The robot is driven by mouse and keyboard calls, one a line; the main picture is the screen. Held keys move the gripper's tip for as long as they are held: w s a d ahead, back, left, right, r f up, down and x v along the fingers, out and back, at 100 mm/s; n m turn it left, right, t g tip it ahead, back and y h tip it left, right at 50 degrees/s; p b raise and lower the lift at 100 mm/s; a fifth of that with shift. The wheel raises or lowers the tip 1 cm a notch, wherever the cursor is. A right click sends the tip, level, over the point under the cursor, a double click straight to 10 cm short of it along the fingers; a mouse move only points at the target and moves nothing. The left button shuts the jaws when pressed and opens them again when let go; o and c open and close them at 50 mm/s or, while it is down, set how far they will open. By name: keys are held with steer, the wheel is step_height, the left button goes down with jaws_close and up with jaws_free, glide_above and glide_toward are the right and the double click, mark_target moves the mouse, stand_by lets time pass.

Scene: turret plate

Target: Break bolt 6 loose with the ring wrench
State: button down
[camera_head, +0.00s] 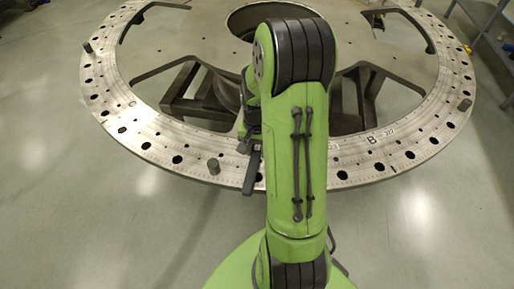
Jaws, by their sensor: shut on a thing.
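The round metal turret plate (150,136) fills the upper view, with a ring of dark holes along its rim. My gripper (246,142) is at the plate's near rim, partly hidden behind my green arm. It is shut on a dark bar, seemingly the ring wrench (252,174), which points toward me over the rim edge. The wrench's ring end is hidden, so I cannot tell whether it sits on a bolt. I cannot tell which bolt is number 6.
Dark support beams (190,92) show through the plate's openings. A rack (490,22) stands at the upper right. The floor (90,220) at the near left is clear.

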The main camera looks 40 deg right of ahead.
steer(key=shift+f, duration=0.3)
stand_by(0.4)
steer(key=shift+s+d, duration=0.15)
stand_by(0.3)
steer(key=shift+s+d+n+b, duration=0.35)
steer(key=shift+s+d+n, duration=0.1)
steer(key=shift+n, duration=0.25)
steer(key=shift+s+d+n, duration=0.4)
steer(key=shift+d+n, duration=0.05)
steer(key=shift+n, duration=0.25)
steer(key=shift+s+d+n, duration=0.2)
steer(key=shift+d+n, duration=0.05)
steer(key=shift+n, duration=0.05)
steer(key=shift+s+d, duration=0.15)
steer(key=shift+d, duration=0.1)
steer(key=shift+s+d+n, duration=0.25)
steer(key=shift+d+n, duration=0.2)
steer(key=shift+n, duration=0.15)
steer(key=shift+s+d+n, duration=0.25)
steer(key=shift+d+n, duration=0.15)
steer(key=shift+n, duration=0.2)
steer(key=shift+s+d, duration=0.1)
steer(key=shift+d, duration=0.15)
steer(key=shift+s+d+n, duration=0.1)
steer(key=shift+d+n, duration=0.25)
steer(key=shift+n, duration=0.25)
